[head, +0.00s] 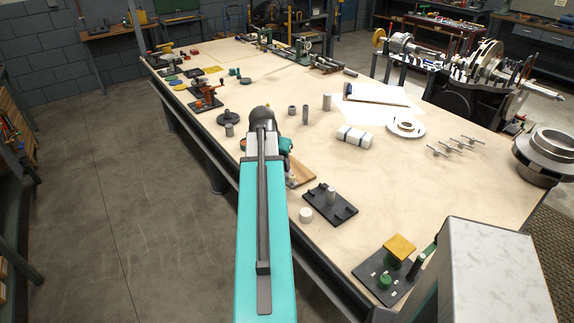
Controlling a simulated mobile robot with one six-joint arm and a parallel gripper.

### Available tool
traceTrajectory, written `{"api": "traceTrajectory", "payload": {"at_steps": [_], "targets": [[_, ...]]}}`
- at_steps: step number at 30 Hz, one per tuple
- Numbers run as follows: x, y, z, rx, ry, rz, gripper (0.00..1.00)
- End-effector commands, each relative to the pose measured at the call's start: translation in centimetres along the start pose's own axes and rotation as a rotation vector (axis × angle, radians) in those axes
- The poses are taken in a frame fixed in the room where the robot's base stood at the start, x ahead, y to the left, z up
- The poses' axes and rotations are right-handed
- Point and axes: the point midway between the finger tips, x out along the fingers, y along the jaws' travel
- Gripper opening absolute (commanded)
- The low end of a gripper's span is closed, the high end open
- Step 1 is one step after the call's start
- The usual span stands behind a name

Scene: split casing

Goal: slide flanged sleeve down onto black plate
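A black plate (345,213) lies on the bench right of my arm, with a short grey cylinder (331,198) upright on it. I cannot tell if that cylinder is part of the plate or a separate piece. I cannot say for certain which piece is the flanged sleeve. A dark round flanged piece (230,118) sits on the bench left of my arm's far end. My teal arm reaches forward over the bench edge and hides what is under its far end. My gripper is hidden behind it.
A white cylinder (306,215) stands beside the black plate. A second dark plate (372,283) carries a yellow block (400,247) and a green knob. A white roll (354,137), a white disc with a ring (405,129) and several small metal handles lie farther right.

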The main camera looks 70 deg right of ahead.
Motion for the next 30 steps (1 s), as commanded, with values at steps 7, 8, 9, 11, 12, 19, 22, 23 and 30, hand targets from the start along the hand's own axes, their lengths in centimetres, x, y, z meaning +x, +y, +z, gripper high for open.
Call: {"api": "traceTrajectory", "payload": {"at_steps": [7,8,9,11,12,19,22,23,30], "targets": [[-1.9,-5.7,2.3,-0.111,0.001,-0.047,0.00],[-2.1,-6.3,2.6,-0.123,0.001,-0.053,0.00],[-2.4,-7.1,3.0,-0.141,0.001,-0.060,0.00],[-2.9,-8.3,3.7,-0.168,0.001,-0.070,0.00],[-3.2,-9.2,4.2,-0.186,0.001,-0.077,0.00],[-5.0,-13.6,7.0,-0.285,-0.002,-0.117,0.00],[-5.9,-15.5,8.3,-0.328,-0.003,-0.136,0.00],[-6.1,-16.1,8.7,-0.341,-0.003,-0.141,0.00],[-8.2,-20.2,12.2,-0.446,-0.004,-0.184,0.00]]}}
